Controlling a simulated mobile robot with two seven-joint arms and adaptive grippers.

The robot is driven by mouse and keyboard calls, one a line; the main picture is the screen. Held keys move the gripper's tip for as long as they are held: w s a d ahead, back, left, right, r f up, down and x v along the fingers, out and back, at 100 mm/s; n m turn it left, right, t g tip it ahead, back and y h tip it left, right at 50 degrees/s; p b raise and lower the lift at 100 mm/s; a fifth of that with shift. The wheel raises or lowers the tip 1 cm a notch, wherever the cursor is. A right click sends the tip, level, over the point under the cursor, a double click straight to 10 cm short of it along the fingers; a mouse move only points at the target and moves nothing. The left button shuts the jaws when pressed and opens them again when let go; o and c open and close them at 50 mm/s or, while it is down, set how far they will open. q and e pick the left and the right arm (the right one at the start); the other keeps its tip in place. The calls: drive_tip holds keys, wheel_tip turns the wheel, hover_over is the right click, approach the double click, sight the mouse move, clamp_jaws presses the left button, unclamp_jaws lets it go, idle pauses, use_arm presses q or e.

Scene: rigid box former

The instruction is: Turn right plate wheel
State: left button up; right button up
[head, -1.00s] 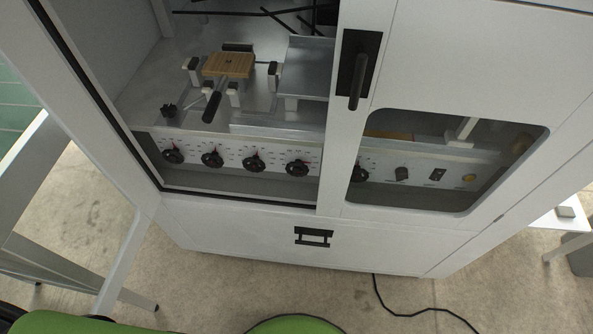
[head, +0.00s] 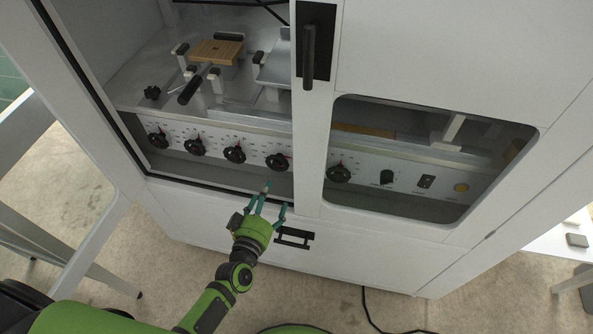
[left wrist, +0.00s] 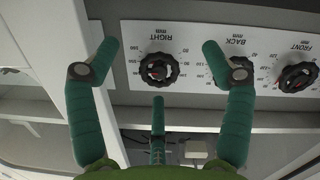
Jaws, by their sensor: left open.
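The right plate wheel is a black round knob with a red mark, on the white scale panel just left of the door post in the head view (head: 277,162). In the left wrist view this wheel (left wrist: 158,70), labelled RIGHT, shows between my two side fingertips. My left gripper (head: 268,201) has green fingers spread open and empty. In the head view it is below and in front of the wheel, apart from it. My right gripper is not in view.
The back wheel (head: 234,153) and front wheel (head: 194,146) sit beside it on the panel. The white door post (head: 311,120) with a black handle (head: 309,55) stands close on the right. A wooden block (head: 216,52) lies inside the machine.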

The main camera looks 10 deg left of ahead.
sight(275, 164)
use_arm(q)
drive_tip(key=shift+n+t+y, duration=0.3)
drive_tip(key=shift+n+t, duration=0.4)
drive_tip(key=w+r, duration=0.4)
drive_tip(key=r, duration=0.1)
drive_tip(key=shift+w+d, duration=0.1)
drive_tip(key=shift+w, duration=0.15)
drive_tip(key=w, duration=0.3)
drive_tip(key=shift+w+d+f, duration=0.1)
drive_tip(key=shift+w+f, duration=0.05)
drive_tip(key=shift+w, duration=0.35)
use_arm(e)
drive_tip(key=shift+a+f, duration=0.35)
use_arm(q)
drive_tip(key=c, duration=1.1)
